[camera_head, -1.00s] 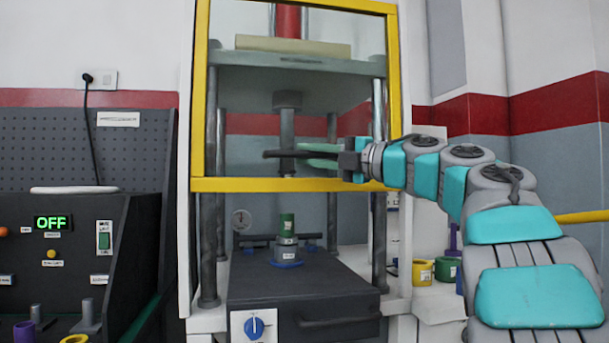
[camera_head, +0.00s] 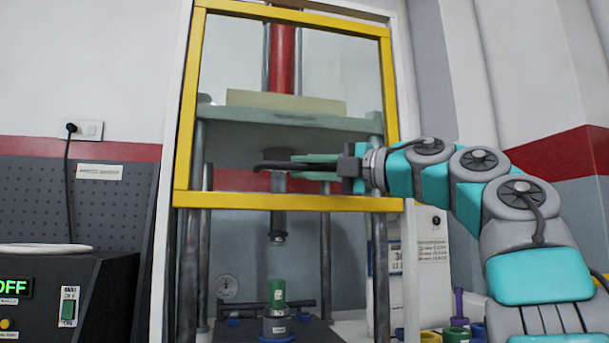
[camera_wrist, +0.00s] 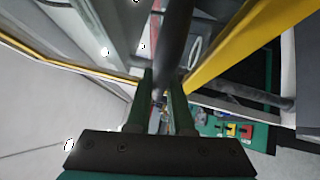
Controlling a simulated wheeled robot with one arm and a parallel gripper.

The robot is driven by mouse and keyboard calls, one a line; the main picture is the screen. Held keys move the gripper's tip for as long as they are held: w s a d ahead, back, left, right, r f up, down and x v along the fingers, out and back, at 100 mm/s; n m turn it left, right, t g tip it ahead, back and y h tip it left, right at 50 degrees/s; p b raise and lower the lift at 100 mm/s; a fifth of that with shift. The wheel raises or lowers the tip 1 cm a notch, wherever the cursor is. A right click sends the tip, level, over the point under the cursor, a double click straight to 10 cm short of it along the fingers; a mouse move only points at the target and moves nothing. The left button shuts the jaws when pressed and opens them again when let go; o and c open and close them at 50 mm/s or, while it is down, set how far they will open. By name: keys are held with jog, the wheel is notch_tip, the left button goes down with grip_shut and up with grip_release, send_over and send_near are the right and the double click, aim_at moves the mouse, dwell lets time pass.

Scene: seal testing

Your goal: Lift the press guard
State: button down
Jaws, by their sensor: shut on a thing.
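The press guard (camera_head: 290,202) is a yellow-framed clear panel across the front of the press. It stands raised, with its lower bar well above the green-topped part (camera_head: 277,293) on the press bed. My gripper (camera_head: 275,167) reaches in from the right, just above that lower bar, and is shut on the guard. The exact contact is hard to make out. In the wrist view, the two green fingers (camera_wrist: 164,85) point away, with a dark bar between and beyond them and the yellow guard frame (camera_wrist: 225,48) to the right.
The press's grey plate (camera_head: 285,122) and ram stand behind the clear panel, with columns at the sides. A black control box (camera_head: 100,290) with a lit OFF display is at left. Several coloured rings (camera_head: 455,334) sit at lower right.

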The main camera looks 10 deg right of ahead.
dwell(0.3)
jog(key=c, duration=0.8)
grip_release()
jog(key=b+v, duration=0.1)
jog(key=v, duration=0.6)
jog(key=shift+s+d, duration=0.3)
